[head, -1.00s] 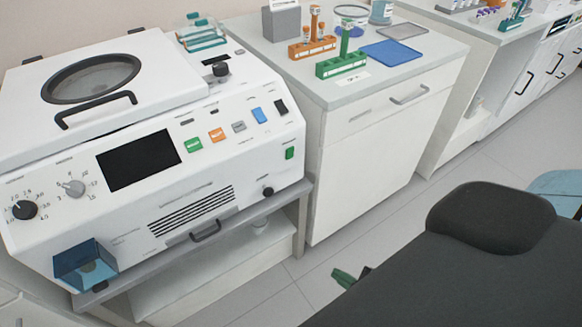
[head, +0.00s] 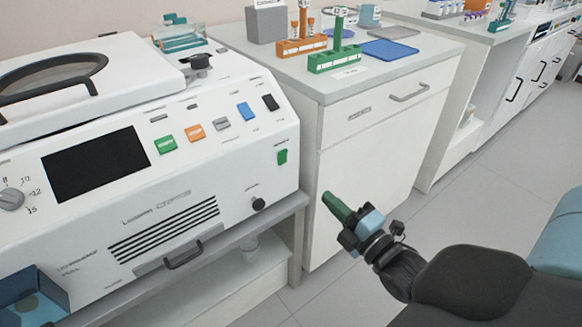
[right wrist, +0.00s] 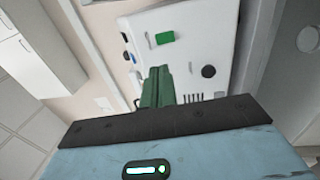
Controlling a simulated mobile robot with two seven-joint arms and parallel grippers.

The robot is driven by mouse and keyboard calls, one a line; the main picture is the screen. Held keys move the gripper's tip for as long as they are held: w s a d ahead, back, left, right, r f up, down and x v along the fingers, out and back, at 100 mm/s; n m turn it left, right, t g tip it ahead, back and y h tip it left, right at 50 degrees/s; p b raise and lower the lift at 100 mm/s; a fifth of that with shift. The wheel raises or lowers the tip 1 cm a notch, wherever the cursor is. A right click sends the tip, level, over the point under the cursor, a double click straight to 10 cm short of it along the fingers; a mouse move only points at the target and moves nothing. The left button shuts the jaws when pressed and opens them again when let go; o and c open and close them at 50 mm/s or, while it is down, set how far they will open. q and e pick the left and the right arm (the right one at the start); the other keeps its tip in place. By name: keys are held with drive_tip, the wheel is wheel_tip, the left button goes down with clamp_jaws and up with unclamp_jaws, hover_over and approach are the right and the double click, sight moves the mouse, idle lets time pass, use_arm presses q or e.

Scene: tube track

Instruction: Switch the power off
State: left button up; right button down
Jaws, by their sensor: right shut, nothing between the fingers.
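The white bench machine (head: 190,175) fills the left of the head view, with a dark screen (head: 95,165) and a row of coloured buttons. A green switch (head: 282,157) sits apart on the right end of its front panel. The same green switch (right wrist: 165,38) shows in the right wrist view, beyond the fingertips. My right gripper (head: 329,196) is shut and empty, its green fingers pointing toward the machine. It is to the right of and below the switch in the head view, apart from it. In the wrist view the gripper (right wrist: 157,72) shows its fingers together. My left gripper is out of view.
A black knob (head: 258,204) sticks out below the switch. A white cabinet (head: 375,150) stands right of the machine, bearing green (head: 335,60) and orange (head: 301,47) tube racks. Open floor (head: 460,205) lies to the right.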

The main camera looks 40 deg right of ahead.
drive_tip(key=shift+w, duration=0.1)
drive_tip(key=b, duration=0.1)
approach(284, 155)
drive_tip(key=w, duration=0.5)
drive_tip(key=shift+w+r, duration=0.2)
drive_tip(key=shift+r, duration=0.05)
drive_tip(key=shift+w+r, duration=0.1)
drive_tip(key=shift+w, duration=0.55)
drive_tip(key=shift+r, duration=0.1)
